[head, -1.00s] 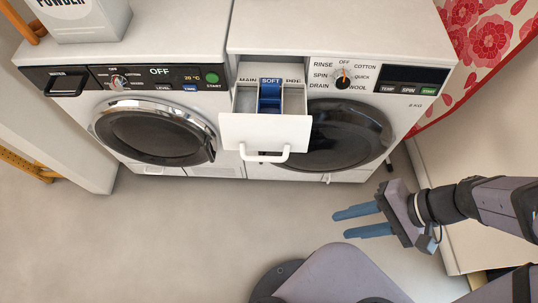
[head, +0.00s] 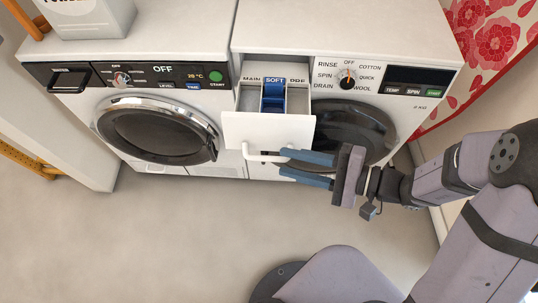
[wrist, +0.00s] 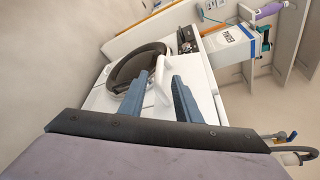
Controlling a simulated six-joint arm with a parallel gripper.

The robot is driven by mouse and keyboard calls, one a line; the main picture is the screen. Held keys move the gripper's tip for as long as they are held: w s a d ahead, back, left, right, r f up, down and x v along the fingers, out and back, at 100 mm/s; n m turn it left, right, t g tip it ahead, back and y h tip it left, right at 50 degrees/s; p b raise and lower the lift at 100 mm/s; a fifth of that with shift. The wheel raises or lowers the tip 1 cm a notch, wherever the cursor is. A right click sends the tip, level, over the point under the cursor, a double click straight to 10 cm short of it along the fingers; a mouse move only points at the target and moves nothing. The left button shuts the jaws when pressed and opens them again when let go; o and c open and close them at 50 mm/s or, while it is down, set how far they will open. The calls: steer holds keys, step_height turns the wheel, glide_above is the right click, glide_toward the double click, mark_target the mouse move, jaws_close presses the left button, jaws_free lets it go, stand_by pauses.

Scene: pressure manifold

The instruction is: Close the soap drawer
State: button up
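The soap drawer (head: 268,131) is pulled out of the right washing machine, with its compartments and blue insert (head: 273,97) showing from above. Its white front carries a white bar handle (head: 262,157) along the lower edge. My gripper (head: 292,168) is at the right end of this handle in the head view, with its blue fingers apart and pointing left. In the wrist view, the white handle (wrist: 163,85) shows between the two separated fingertips of my gripper (wrist: 160,88). I cannot tell whether either finger touches it.
The right washer's round door (head: 350,137) is behind my gripper, with its control dial (head: 347,83) above. The left machine (head: 158,133) has its door shut. A powder box (head: 88,18) stands on top at the left.

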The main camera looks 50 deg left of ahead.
mark_target(276, 160)
steer(key=shift+x, duration=3.1)
steer(key=shift+c, duration=0.6)
jaws_close()
